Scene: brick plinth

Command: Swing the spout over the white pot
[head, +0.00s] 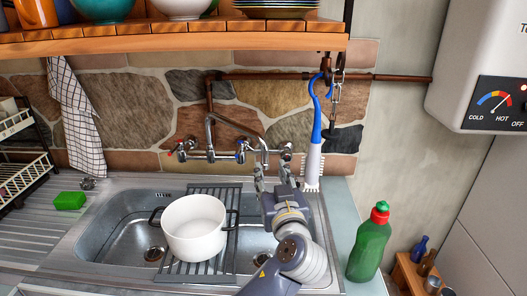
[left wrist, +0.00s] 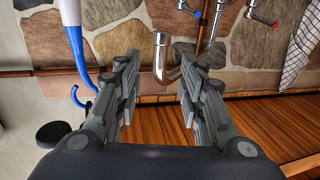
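The white pot (head: 193,230) stands on a dark slatted rack across the sink, left of my left gripper. The metal spout (head: 237,124) rises from the wall tap and bends down at its right end, behind and to the right of the pot. My left gripper (head: 271,173) is open at this end, its fingers pointing towards the wall. In the left wrist view, the spout's end (left wrist: 160,45) shows between the spread fingers of my left gripper (left wrist: 156,66); I cannot tell whether they touch it. My right gripper is not in view.
A blue and white brush (head: 314,150) hangs close to the right of my left gripper. A green bottle (head: 370,243) stands on the right counter. The rack (head: 213,266) bridges the sink. A wooden shelf (head: 180,36) overhangs the tap.

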